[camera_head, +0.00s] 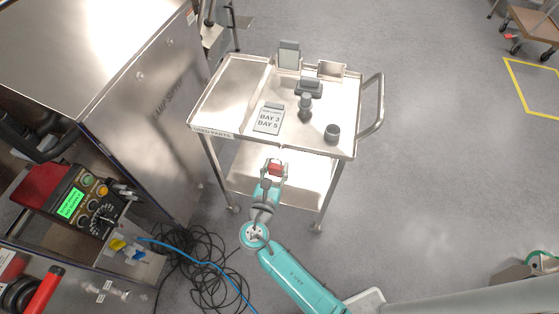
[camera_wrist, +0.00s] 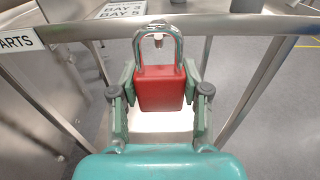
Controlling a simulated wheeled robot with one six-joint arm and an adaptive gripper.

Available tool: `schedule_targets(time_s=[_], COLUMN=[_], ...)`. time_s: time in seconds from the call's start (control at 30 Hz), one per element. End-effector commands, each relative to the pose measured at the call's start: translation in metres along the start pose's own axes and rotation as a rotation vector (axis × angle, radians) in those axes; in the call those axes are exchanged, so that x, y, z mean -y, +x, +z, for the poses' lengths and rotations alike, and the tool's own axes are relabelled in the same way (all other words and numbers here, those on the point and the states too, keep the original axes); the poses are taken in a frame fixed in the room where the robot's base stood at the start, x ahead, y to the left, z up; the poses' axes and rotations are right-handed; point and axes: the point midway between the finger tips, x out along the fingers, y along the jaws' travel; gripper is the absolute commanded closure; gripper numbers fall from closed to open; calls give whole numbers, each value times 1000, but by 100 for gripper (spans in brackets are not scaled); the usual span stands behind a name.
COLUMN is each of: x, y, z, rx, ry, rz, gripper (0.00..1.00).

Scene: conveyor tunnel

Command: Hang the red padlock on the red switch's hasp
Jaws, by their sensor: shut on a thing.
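The red padlock (camera_wrist: 160,90) is in my gripper (camera_wrist: 159,100), its red body between the two fingers and its silver shackle pointing up, away from the palm. In the head view the padlock (camera_head: 276,169) shows as a small red block in my gripper (camera_head: 273,175), in front of the near edge of the cart. A red handle (camera_head: 43,290) on a black round base stands at the lower left edge, well left of my gripper; it may be the red switch. I cannot make out a hasp there.
A steel cart (camera_head: 235,95) holds a sign card (camera_head: 269,119), a dark cup (camera_head: 332,132) and small stands. A control box with a green screen (camera_head: 71,204) sits at left beside a large steel cabinet (camera_head: 150,110). Black cables (camera_head: 205,265) lie on the floor.

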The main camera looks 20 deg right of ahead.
Motion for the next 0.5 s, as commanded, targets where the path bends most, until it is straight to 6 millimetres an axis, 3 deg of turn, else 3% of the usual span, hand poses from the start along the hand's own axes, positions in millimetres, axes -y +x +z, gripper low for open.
schedule_targets(time_s=[0.5], x=[0], y=[-26], z=[-1], rx=[0], ry=[0], rz=[1], gripper=[100])
